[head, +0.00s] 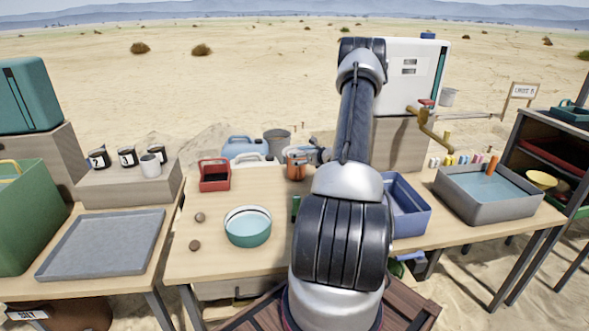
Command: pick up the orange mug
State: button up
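The orange mug (296,170) stands toward the back of the middle table, left of my arm. It looks upright, but it is small and partly covered. Part of my gripper (312,154) shows at the mug's upper right, close against it in the picture. The rest of my gripper and wrist is hidden behind my own arm. The fingers are too small and covered to show whether they are open or shut, or whether they touch the mug.
A red box (215,178), a teal bowl (247,232) and two brown lumps stand left on the table (190,265). A blue jug (243,147) and grey bucket (277,140) are behind. A blue bin (410,222) stands right of my arm.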

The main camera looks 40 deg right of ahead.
jog(key=a+x, duration=0.1)
jog(key=x, duration=0.5)
jog(key=shift+d, duration=0.45)
jog(key=c, duration=1.4)
